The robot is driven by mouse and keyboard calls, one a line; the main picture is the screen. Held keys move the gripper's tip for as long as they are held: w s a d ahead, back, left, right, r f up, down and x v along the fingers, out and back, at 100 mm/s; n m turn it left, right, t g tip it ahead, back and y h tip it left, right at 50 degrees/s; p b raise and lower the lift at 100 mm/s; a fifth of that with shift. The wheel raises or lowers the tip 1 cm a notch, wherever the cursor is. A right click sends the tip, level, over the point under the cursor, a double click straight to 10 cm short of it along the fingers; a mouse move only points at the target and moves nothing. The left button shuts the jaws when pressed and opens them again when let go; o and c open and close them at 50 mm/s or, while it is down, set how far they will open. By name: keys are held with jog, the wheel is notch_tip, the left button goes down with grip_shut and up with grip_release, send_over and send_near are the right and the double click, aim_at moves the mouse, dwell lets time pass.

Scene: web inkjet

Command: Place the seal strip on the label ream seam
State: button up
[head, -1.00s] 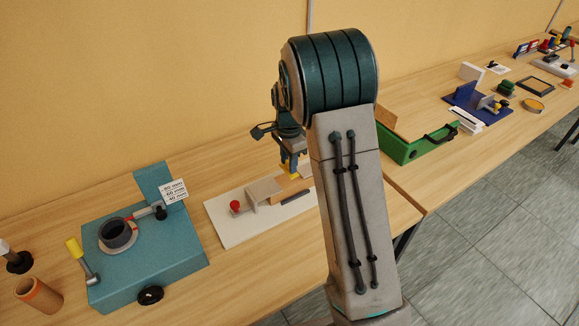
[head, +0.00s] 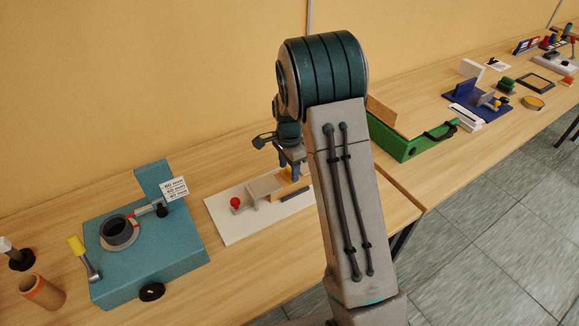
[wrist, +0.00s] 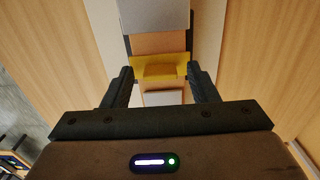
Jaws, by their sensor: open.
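A yellow strip with a small tan raised block (wrist: 160,71), which looks like the seal strip, lies across a tan-orange block (wrist: 160,43) that looks like the label ream. My gripper (wrist: 161,70) is open, with one dark finger at each end of the yellow strip; whether the fingers touch it I cannot tell. In the head view my gripper (head: 290,172) points down over the tan block (head: 290,193), with yellow showing at its tips. The seam itself is hidden or too small to tell.
The block stands on a white board (head: 232,228) with a grey block (head: 264,187) and a red knob (head: 235,202). A teal machine (head: 150,265) stands to the left. A green tray (head: 405,150) is on the right table. Bare wood lies in front of the board.

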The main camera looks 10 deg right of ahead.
aim_at(289, 170)
notch_tip(289, 170, up, 12)
jog(key=b, duration=0.1)
jog(key=s+r+n+t, duration=0.1)
jog(key=s+r+n, duration=0.25)
jog(key=s, duration=0.35)
jog(key=s+r+n+t, duration=0.1)
jog(key=s+r+n, duration=0.25)
jog(key=s, duration=0.25)
jog(key=s+f+n+t, duration=0.1)
jog(key=s+n, duration=0.6)
jog(key=s, duration=0.8)
jog(key=shift+f+n, duration=0.25)
jog(key=shift+n, duration=0.05)
